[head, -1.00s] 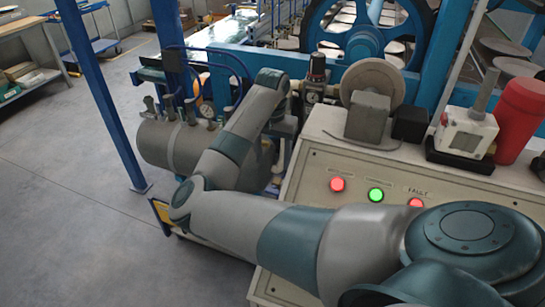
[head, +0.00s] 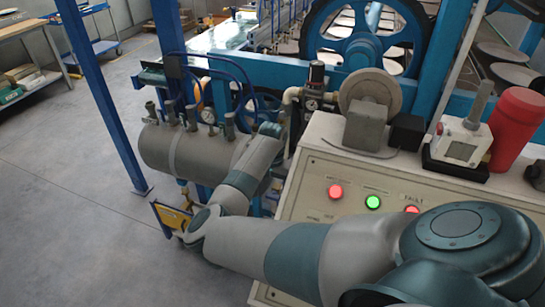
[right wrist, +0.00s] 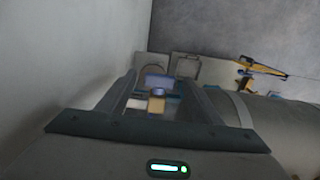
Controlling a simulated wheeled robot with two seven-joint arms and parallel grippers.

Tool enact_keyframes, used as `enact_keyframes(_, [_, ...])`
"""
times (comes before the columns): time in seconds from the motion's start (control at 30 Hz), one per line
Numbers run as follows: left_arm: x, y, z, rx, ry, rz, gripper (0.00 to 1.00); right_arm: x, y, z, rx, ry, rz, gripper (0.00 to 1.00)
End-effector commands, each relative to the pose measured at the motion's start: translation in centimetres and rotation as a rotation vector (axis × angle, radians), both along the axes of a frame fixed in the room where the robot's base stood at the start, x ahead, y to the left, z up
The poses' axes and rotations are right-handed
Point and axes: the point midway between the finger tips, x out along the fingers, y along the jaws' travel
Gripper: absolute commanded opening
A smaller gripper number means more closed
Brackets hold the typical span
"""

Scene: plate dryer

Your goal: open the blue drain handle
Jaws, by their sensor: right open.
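In the right wrist view, a small brass-coloured fitting (right wrist: 157,104) with a blue piece (right wrist: 158,92) on it shows between the fingers. The blue piece looks like the drain handle, but it is too small and dark to be sure of its position. My right gripper (right wrist: 159,79) is open, its fingers on either side of this fitting in the picture; no contact can be made out. In the head view my right arm reaches across the grey tank (head: 160,150), and its gripper is hidden. My left gripper is not in view.
The grey tank also shows at the right of the wrist view (right wrist: 285,122). A yellow bracket (head: 172,217) stands below the tank. A control panel (head: 305,185) with lit buttons and a pressure regulator (head: 315,85) are close to my right arm.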

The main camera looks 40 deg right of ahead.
Motion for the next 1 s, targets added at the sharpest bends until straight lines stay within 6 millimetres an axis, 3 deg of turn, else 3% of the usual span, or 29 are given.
enact_keyframes(0.2, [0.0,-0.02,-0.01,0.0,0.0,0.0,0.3,0.0,-0.01,0.0,0.0,0.0,0.0,0.59])
enact_keyframes(0.37, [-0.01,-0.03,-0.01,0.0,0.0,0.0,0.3,0.01,0.0,0.02,0.0,0.0,0.0,0.21])
enact_keyframes(0.4, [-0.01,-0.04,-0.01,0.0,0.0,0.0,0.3,0.01,0.0,0.02,0.0,0.0,0.0,0.18])
enact_keyframes(1.0, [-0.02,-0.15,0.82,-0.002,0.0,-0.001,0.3,0.51,0.19,0.13,-0.072,0.139,0.005,0.18])
